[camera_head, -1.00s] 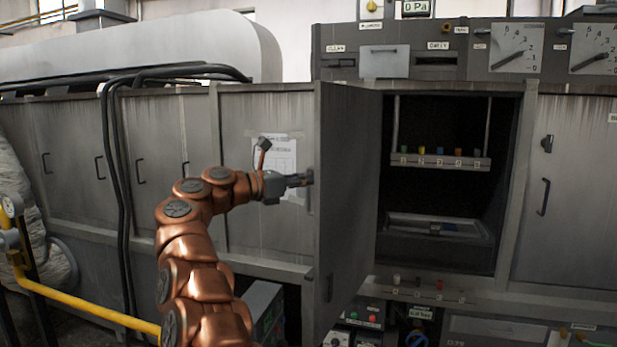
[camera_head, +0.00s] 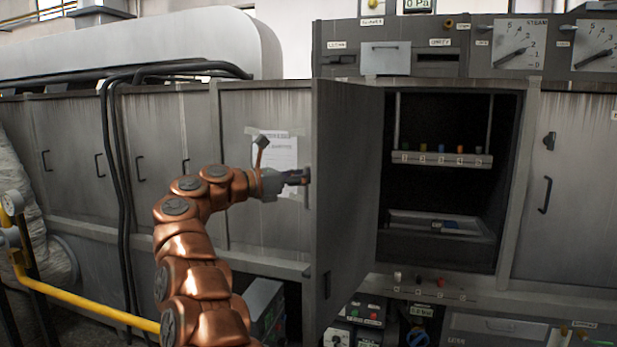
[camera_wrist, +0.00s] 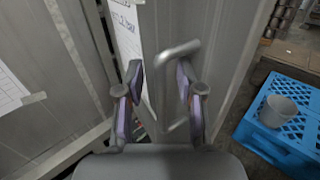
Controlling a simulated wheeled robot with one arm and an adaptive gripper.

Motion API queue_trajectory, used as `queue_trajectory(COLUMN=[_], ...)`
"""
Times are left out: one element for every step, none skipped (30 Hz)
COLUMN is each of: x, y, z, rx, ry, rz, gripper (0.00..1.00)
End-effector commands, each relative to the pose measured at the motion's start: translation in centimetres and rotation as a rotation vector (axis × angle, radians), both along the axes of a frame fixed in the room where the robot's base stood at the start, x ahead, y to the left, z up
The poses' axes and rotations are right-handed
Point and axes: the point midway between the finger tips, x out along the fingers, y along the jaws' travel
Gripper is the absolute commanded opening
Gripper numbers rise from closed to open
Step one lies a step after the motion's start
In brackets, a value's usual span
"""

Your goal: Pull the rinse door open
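The cabinet door (camera_head: 347,190) stands swung wide open, roughly square to the cabinet front; I cannot read a label naming it as the rinse door. Its handle is on the face turned left, mostly hidden behind my gripper (camera_head: 302,178) in the head view. In the wrist view the grey bar handle (camera_wrist: 161,95) runs between the two fingers of my gripper (camera_wrist: 160,78). The fingers are apart, with gaps beside the bar, the right finger nearer to it. The open compartment (camera_head: 440,190) shows a rack and a tray inside.
A closed door (camera_head: 565,190) is right of the compartment, and closed panels (camera_head: 75,160) are at left. A yellow pipe (camera_head: 90,305) crosses low left. In the wrist view a blue crate (camera_wrist: 255,135) with a grey cup (camera_wrist: 278,111) stands at right.

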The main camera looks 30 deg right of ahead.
Motion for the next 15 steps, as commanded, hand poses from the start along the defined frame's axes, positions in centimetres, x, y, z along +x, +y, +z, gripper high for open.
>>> queue_trajectory(x=[0.0,0.0,0.0,0.0,0.0,0.0,0.0,0.0,0.0,0.0,0.0,0.1,0.1,0.1,0.1], y=[0.0,0.0,0.0,0.0,0.0,0.0,0.0,0.1,0.3,0.6,0.8,1.3,1.7,2.2,2.9], z=[0.0,0.0,0.0,0.0,0.0,0.0,0.0,0.0,0.0,0.0,0.0,0.0,0.0,0.0,0.0], rx=[0.000,0.000,0.000,0.000,0.000,0.000,0.000,0.000,0.000,0.000,0.000,0.000,-0.001,-0.001,-0.001], ry=[0.000,0.000,0.000,0.000,0.000,0.000,0.000,0.000,0.000,0.000,0.000,0.000,0.000,0.000,0.000], rz=[0.000,-0.001,-0.001,-0.001,-0.001,-0.001,-0.001,-0.001,0.000,0.000,0.000,0.001,0.001,0.002,0.003], gripper=[0.37,0.37,0.37,0.37,0.37,0.37,0.37,0.37,0.37,0.37,0.37,0.37,0.37,0.37,0.37])
